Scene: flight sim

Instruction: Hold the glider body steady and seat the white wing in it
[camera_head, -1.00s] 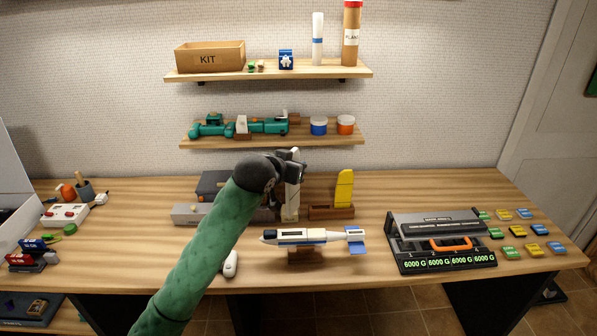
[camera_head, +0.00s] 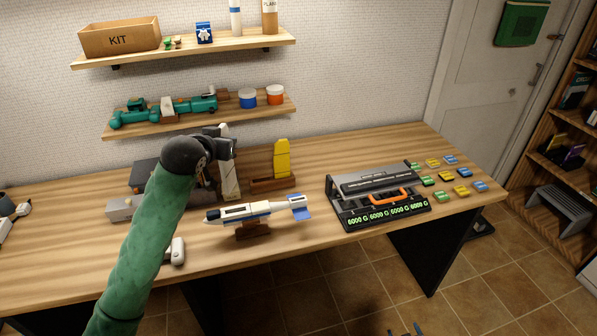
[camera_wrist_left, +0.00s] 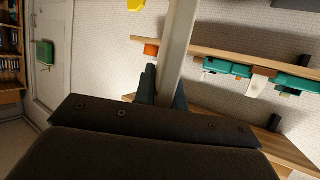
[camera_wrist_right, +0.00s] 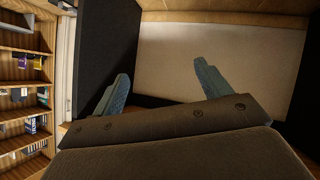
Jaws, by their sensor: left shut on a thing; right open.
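The white wing (camera_head: 230,180) stands upright behind the glider body, near the wooden rack. My left gripper (camera_head: 226,152) is shut on the wing's upper part. In the left wrist view the wing (camera_wrist_left: 177,45) runs up between its fingers. I cannot tell whether its lower end touches the rack. The glider body (camera_head: 243,212), white with a dark nose, an open slot on top and a blue tail, rests level on a brown stand (camera_head: 253,230). My right gripper (camera_head: 405,331) shows only its fingertips at the bottom edge. In the right wrist view (camera_wrist_right: 160,90) it is open and empty, below the table.
The rack (camera_head: 273,184) holds a yellow wing (camera_head: 282,158). A small white device (camera_head: 177,251) lies near the front edge. Shelves hang above.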

